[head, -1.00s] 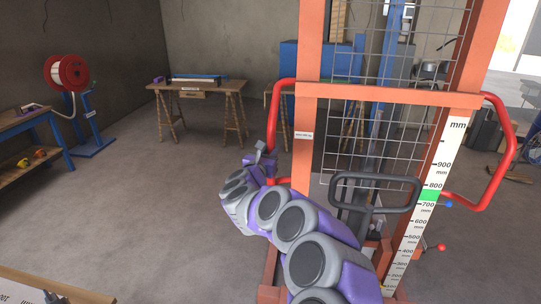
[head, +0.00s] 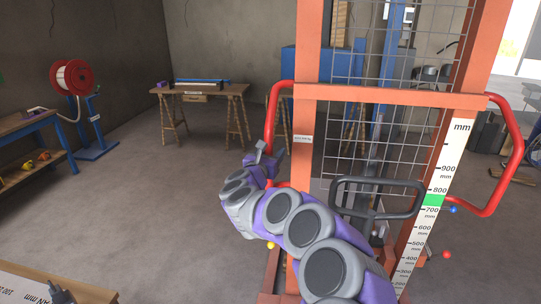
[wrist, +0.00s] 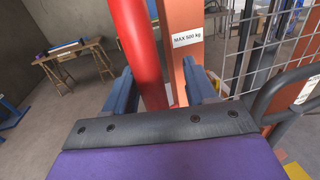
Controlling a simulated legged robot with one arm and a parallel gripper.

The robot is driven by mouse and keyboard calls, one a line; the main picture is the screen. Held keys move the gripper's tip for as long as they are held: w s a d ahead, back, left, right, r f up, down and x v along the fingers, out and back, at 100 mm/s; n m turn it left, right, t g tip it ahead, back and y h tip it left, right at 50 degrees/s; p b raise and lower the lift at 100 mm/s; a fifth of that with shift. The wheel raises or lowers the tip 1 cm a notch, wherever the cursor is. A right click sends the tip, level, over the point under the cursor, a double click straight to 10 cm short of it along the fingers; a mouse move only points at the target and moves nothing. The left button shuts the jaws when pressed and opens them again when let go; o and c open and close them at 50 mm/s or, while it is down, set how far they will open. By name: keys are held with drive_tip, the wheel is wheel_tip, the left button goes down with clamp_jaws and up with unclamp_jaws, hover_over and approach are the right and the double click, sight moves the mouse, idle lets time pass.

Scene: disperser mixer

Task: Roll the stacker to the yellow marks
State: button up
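The stacker is an orange frame (head: 390,97) with a wire mesh panel, a millimetre scale and red side handles, standing close in front of me. Its left red handle (head: 272,125) is beside my gripper (head: 266,160). In the wrist view the red handle bar (wrist: 137,45) passes between the two blue fingers of my gripper (wrist: 160,90). The fingers are spread, with a clear gap between the bar and the right finger. The orange post (wrist: 183,50) is just behind. A small yellow patch (wrist: 297,172) shows low right in the wrist view; I cannot tell whether it is a floor mark.
A trestle table (head: 200,89) stands at the back wall. A red cable reel (head: 72,77) on a blue stand and a blue workbench (head: 30,125) are at the left. A table corner (head: 90,288) is at the lower left. The grey floor (head: 150,210) between is clear.

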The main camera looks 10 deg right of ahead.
drive_tip(key=p+v, duration=0.2)
drive_tip(key=v, duration=1.5)
drive_tip(key=shift+a, duration=0.4)
drive_tip(key=shift+f, duration=0.15)
